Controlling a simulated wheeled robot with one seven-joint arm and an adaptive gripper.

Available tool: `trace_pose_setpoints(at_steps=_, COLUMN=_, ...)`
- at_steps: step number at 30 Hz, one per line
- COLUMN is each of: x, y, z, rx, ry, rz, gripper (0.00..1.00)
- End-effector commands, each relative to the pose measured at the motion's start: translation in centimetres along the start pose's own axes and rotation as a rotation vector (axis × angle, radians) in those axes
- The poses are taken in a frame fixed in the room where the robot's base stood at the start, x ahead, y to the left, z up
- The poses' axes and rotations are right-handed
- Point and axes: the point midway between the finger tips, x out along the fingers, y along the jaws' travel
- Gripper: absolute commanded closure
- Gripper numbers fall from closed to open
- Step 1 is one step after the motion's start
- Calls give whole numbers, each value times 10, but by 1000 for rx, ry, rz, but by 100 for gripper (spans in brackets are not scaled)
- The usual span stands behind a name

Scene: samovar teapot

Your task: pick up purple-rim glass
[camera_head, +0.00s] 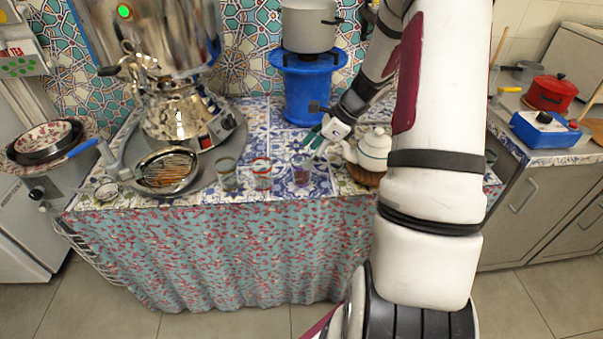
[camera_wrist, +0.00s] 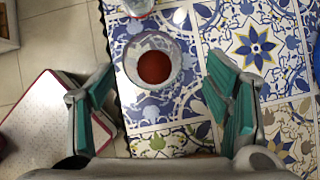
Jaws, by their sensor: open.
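The purple-rim glass (camera_head: 301,172) stands upright near the front edge of the tiled table (camera_head: 335,186), rightmost of a row of glasses. In the wrist view a glass with dark red liquid (camera_wrist: 153,68), apparently the same one, stands ahead of my gripper (camera_wrist: 160,80), between the lines of its two teal fingers. The fingers are wide apart with nothing between them. In the head view my gripper (camera_head: 313,140) is above and just right of the glass, apart from it.
A red-rim glass (camera_head: 262,172) and another glass (camera_head: 227,174) stand to the left. A white teapot (camera_head: 374,150) is close on the right. A blue burner (camera_head: 307,92) with a pot (camera_head: 309,25) stands behind, and a samovar (camera_head: 175,110) at left.

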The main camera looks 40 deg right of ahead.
Motion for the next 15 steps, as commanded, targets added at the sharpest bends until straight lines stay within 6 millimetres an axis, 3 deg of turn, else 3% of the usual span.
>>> trace_pose_setpoints(at_steps=10, x=42, y=8, z=-6, rx=1, ry=-1, rz=3, gripper=29)
trace_pose_setpoints(at_steps=15, x=52, y=8, z=-5, rx=0, ry=0, rz=1, gripper=29)
